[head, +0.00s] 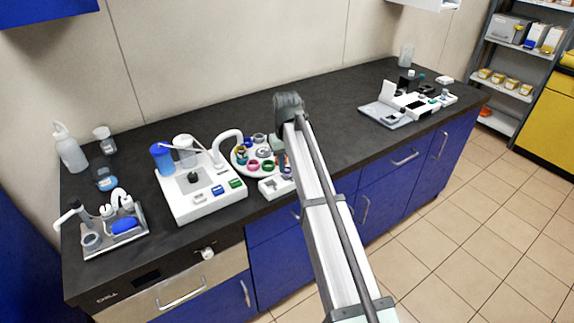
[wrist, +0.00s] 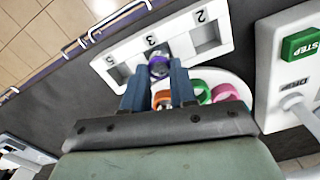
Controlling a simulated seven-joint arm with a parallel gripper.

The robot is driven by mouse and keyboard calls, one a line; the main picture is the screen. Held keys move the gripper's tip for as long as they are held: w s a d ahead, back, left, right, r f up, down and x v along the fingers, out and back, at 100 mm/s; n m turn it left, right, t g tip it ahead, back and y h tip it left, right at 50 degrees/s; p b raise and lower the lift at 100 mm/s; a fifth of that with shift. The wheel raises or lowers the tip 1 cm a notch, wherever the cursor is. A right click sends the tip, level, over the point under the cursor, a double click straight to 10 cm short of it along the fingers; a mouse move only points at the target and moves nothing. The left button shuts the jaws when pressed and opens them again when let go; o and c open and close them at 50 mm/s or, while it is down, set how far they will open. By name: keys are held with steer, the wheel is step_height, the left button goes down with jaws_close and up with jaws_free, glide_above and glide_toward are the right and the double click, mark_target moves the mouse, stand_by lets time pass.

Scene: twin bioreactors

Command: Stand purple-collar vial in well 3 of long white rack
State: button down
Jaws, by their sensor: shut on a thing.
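My gripper (wrist: 158,85) is shut on the purple-collar vial (wrist: 159,69), whose purple-rimmed top shows between the blue-grey fingertips in the wrist view. The long white rack (wrist: 133,50) lies just beyond the fingers, with the labels 2, 3 and 5 visible. The vial is in line with label 3 and covers the middle opening of the rack. I cannot tell whether its base is inside well 3 or above it.
A round white carousel (head: 237,167) with coloured rings stands close beside the rack. A white device (head: 215,205) with coloured buttons stands to its left. A sink-like tray (head: 97,243) is at far left.

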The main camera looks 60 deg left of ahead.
mark_target(287, 167)
steer(key=shift+f, duration=0.25)
steer(key=shift+f, duration=0.1)
steer(key=c, duration=0.9)
jaws_free()
step_height(287, 167, up, 12)
